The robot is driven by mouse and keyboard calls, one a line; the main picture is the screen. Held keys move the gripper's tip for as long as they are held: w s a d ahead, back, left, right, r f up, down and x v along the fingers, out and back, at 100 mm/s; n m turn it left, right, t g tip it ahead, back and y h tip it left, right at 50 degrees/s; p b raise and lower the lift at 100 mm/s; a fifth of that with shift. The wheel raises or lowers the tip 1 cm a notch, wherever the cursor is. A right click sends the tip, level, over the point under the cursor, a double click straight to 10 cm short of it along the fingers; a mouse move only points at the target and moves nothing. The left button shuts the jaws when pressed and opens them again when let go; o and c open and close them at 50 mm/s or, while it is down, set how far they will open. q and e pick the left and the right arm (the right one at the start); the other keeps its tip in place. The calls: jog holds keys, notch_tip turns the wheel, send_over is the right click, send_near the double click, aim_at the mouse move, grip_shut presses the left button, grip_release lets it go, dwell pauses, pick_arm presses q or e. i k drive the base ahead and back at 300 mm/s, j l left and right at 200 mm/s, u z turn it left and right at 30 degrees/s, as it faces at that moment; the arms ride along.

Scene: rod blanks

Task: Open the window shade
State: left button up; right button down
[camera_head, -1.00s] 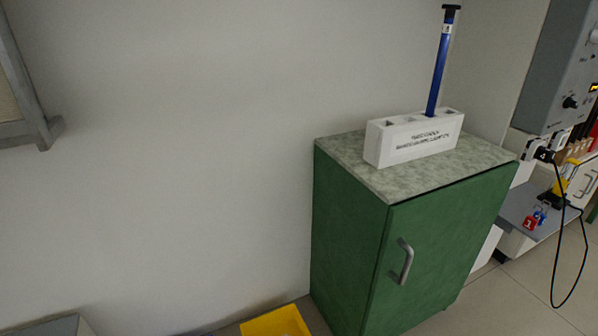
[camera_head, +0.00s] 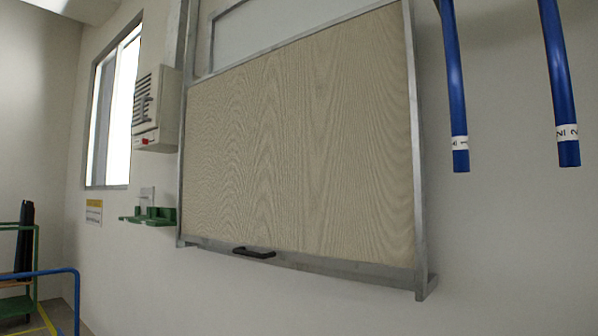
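A window shade (camera_head: 300,140), a wide panel with pale wood grain, hangs in a grey metal frame (camera_head: 419,150) on the wall. It covers most of the frame; a pale strip of pane (camera_head: 290,22) shows above its top edge. A small black handle (camera_head: 254,253) sits at the shade's bottom edge, left of centre. Neither of my grippers is in the camera_head view.
Two blue rods (camera_head: 455,90) (camera_head: 562,90) with white labels hang right of the frame. A white box (camera_head: 157,108) with a red spot and a green wall shelf (camera_head: 150,216) are left of it. A bright window (camera_head: 118,110), a green rack (camera_head: 22,250) and a blue rail (camera_head: 45,273) stand farther left.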

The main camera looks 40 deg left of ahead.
aim_at(298, 150)
jog(key=u, duration=1.55)
